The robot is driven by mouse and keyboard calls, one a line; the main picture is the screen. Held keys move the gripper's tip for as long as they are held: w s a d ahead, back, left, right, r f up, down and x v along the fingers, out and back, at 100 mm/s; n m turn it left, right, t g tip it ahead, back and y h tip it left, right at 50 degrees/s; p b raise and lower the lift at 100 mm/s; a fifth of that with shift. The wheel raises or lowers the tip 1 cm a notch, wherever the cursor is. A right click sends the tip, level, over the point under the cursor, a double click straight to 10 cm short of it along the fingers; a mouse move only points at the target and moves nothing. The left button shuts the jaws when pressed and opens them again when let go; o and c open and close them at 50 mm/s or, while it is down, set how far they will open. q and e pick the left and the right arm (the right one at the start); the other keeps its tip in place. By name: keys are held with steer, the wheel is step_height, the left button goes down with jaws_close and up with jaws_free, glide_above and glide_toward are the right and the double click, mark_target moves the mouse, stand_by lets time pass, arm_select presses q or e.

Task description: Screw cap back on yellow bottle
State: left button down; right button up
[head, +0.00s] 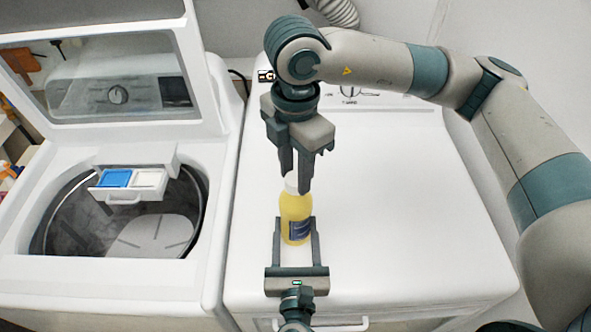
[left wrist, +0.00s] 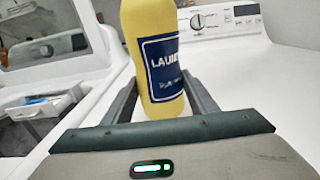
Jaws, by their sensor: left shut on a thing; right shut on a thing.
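The yellow bottle (head: 296,210) stands upright on the white dryer top in the head view, with a dark blue label. It also shows large in the left wrist view (left wrist: 153,30). My left gripper (head: 295,238) is shut on the bottle's lower body from the front, one finger on each side. My right gripper (head: 297,178) points straight down above the bottle and is shut on the white cap (head: 291,183) at the bottle's top. The fingers partly hide the cap, so I cannot tell how far it is threaded.
An open washing machine (head: 215,180) stands at the left with its lid (head: 110,75) raised. Its drawer (head: 130,192) has blue and white compartments. The dryer top (head: 400,220) is clear to the right of the bottle. A control panel (head: 380,98) runs along the back.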

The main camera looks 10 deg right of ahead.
steer(key=o, duration=1)
steer(key=shift+r, duration=0.1)
steer(key=shift+r, duration=2.15)
steer(key=shift+n, duration=0.3)
steer(key=shift+c, duration=0.4)
